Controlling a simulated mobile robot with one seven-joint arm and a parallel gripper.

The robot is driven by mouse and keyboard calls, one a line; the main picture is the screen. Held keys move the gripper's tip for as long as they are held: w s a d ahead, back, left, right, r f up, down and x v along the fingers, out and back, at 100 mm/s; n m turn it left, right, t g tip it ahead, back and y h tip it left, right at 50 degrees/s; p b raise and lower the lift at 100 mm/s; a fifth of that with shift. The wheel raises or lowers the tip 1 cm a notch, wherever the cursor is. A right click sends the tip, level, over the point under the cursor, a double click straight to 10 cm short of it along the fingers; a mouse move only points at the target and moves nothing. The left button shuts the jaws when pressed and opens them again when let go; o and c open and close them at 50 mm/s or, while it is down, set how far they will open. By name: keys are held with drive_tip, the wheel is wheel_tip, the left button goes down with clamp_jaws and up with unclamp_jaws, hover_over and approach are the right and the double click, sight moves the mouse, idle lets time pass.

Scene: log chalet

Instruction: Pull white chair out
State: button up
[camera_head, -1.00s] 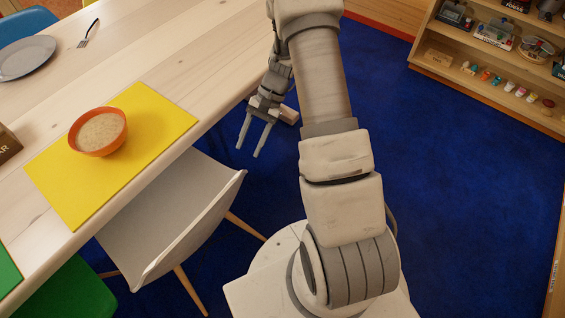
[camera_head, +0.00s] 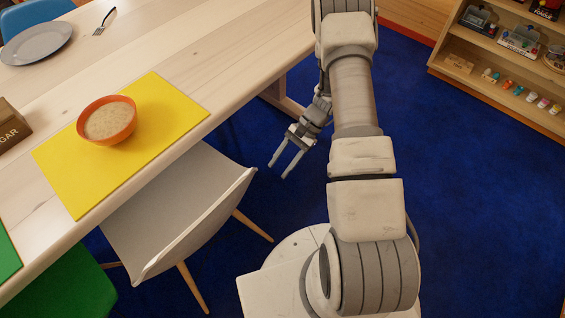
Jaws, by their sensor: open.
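The white chair (camera_head: 190,215) has a pale shell and light wooden legs. It stands tucked at the long side of the wooden table (camera_head: 215,62), with part of its seat hidden under the tabletop. My gripper (camera_head: 285,170) is open and empty, its two fingers pointing down and to the left. It is to the right of the chair's backrest in the picture, apart from it, beside the table's edge.
On the table are a yellow mat (camera_head: 165,120) with an orange bowl (camera_head: 108,122), a grey plate (camera_head: 38,43) and a fork (camera_head: 104,22). A green chair (camera_head: 60,285) stands at lower left. Shelves (camera_head: 490,80) line the right. Blue carpet (camera_head: 480,190) is clear.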

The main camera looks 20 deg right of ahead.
sight(252, 206)
drive_tip(key=b+x, duration=0.3)
drive_tip(key=x, duration=1.4)
drive_tip(key=shift+s+f, duration=0.1)
drive_tip(key=shift+c, duration=0.3)
clamp_jaws()
drive_tip(key=shift+d, duration=0.1)
idle(0.4)
